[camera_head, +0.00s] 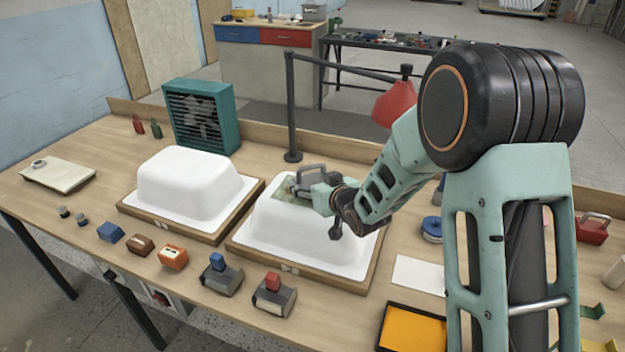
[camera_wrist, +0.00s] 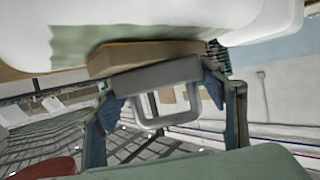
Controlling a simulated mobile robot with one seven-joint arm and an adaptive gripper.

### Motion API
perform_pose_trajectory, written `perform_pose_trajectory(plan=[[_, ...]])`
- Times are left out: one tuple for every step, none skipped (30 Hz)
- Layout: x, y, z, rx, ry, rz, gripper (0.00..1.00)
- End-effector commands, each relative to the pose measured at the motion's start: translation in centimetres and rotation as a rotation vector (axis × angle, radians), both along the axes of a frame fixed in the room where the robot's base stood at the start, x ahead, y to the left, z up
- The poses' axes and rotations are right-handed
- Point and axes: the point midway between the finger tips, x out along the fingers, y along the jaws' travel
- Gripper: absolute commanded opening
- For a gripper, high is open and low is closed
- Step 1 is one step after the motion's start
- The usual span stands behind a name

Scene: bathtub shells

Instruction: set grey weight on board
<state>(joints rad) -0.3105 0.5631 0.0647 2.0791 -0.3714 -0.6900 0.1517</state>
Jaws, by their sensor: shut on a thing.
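The grey weight (camera_head: 307,172) has a loop handle and is at the top of the right-hand white tub shell (camera_head: 272,232). My gripper (camera_head: 320,192) is shut on it. In the wrist view the weight (camera_wrist: 148,77) lies between both fingers of my gripper (camera_wrist: 165,93). A tan wooden board (camera_wrist: 120,58) shows right against the weight, and beyond it lies a greenish patch (camera_wrist: 68,47) on the white shell. Whether the weight touches the board is unclear. In the head view my gripper and the weight hide the board.
A second white shell (camera_head: 190,180) stands left. A teal fan (camera_head: 200,117) and a dark post (camera_head: 291,105) stand behind. Several small blocks and tools line the front edge. A red handled weight (camera_head: 592,229) and an orange-yellow tray (camera_head: 412,331) are at right.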

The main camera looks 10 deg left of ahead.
Motion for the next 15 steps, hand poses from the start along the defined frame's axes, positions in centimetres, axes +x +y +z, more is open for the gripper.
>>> perform_pose_trajectory(plan=[[0.18,0.11,0.62,0.006,-0.009,0.000,0.07],[0.19,0.11,0.62,0.006,-0.009,0.000,0.07],[0.17,0.12,0.63,0.006,-0.009,0.000,0.07],[0.17,0.12,0.61,0.006,-0.009,0.000,0.07],[0.18,0.11,0.57,0.006,-0.009,0.000,0.07],[0.17,0.10,0.46,0.006,-0.009,0.000,0.07],[0.01,0.01,0.05,0.001,-0.001,0.000,0.67],[0.00,0.00,0.08,0.001,-0.001,0.000,0.70],[0.00,0.00,0.09,0.001,-0.001,0.000,0.74],[0.00,0.00,0.09,0.001,-0.001,0.000,0.78],[0.00,0.00,0.09,0.001,-0.001,0.000,0.81],[0.00,0.00,0.09,0.001,-0.001,0.000,0.82],[0.00,0.00,0.09,0.001,-0.001,0.000,0.82],[0.00,0.00,0.09,0.001,-0.001,0.000,0.82],[0.00,0.00,0.09,0.001,-0.001,0.000,0.82]])
